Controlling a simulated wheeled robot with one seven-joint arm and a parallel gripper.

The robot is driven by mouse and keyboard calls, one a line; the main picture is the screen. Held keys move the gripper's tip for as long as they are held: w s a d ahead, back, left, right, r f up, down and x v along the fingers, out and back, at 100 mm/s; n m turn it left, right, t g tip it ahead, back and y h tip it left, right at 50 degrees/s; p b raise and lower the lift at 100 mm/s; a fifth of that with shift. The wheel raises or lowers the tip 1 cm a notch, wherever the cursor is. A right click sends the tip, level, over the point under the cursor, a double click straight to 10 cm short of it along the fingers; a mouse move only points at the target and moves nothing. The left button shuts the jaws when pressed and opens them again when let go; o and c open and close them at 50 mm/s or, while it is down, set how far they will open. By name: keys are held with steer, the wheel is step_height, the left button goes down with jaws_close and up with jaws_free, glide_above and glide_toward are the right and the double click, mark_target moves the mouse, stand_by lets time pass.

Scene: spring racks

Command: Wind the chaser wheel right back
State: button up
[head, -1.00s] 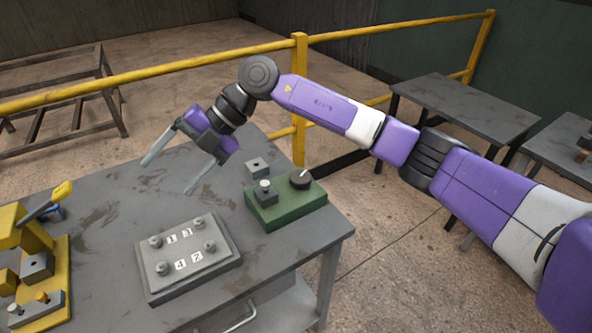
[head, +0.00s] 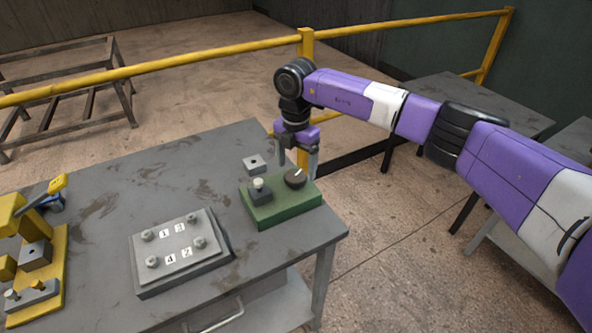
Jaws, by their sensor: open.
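A green block (head: 283,212) sits near the right edge of the grey table. On its right part is a round dark wheel (head: 294,180) with a pale pointer, which I take for the chaser wheel. On its left part stands a small dark block with a pale knob (head: 259,184). My gripper (head: 297,168) points down, open and empty, at the wheel. Its two fingers show left and right of the wheel's far side, with tips near the wheel's height. I cannot tell whether they touch it.
A grey plate with numbered tiles and bolts (head: 180,270) lies in front left. A yellow fixture (head: 55,270) stands at the far left. A yellow rail (head: 200,66) runs behind the table.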

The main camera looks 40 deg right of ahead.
mark_target(296, 180)
steer(key=shift+f, duration=1.4)
steer(key=c, duration=1.4)
steer(key=shift+o, duration=0.2)
